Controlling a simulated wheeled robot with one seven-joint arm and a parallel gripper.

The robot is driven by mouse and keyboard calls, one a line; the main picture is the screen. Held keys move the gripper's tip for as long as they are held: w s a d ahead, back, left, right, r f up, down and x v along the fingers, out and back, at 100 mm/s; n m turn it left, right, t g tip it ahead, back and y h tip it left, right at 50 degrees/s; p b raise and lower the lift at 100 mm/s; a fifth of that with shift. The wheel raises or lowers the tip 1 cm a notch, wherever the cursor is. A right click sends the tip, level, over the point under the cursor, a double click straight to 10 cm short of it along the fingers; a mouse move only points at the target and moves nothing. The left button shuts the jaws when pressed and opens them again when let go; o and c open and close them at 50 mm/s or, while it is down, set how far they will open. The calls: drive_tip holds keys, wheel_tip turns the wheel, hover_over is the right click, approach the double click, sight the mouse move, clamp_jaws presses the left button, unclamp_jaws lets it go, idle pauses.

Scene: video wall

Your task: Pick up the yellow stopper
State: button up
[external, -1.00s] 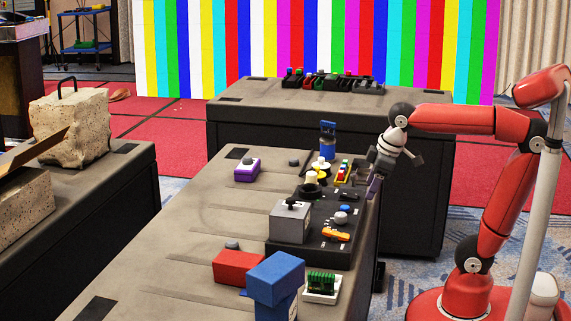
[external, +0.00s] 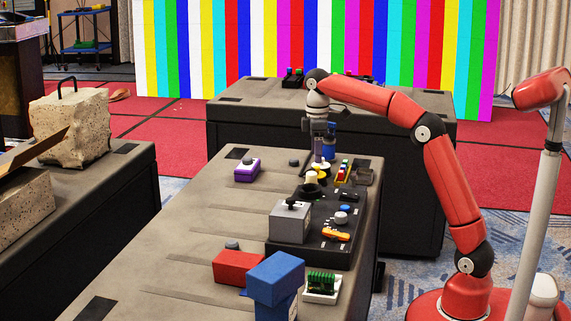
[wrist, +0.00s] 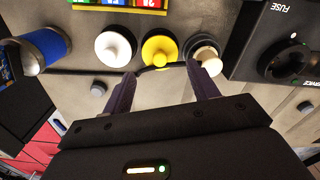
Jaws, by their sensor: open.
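The yellow stopper (wrist: 160,48) stands in the wrist view between a white stopper (wrist: 113,46) on its left and a cream one (wrist: 206,55) on its right. My gripper (wrist: 162,72) is open, its two dark purple fingers reaching toward the row. The yellow stopper lies ahead of the gap between the fingertips, and nothing is held. The right fingertip overlaps the cream stopper in the picture; I cannot tell whether they touch. In the external view my gripper (external: 318,156) points down just over the yellow stopper (external: 320,168), which is partly hidden.
A blue cylinder (wrist: 44,47) stands left of the row, and a black fuse panel (wrist: 245,40) lies to the right. A grey box (external: 290,224), a purple box (external: 247,170), and red (external: 238,267) and blue blocks (external: 275,278) stand on the table. The table's left side is mostly clear.

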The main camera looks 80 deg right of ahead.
sight(317, 167)
wheel_tip(317, 167, down, 6)
drive_tip(key=shift+r+b, duration=0.2)
drive_tip(key=shift+b, duration=0.4)
drive_tip(key=c, duration=0.6)
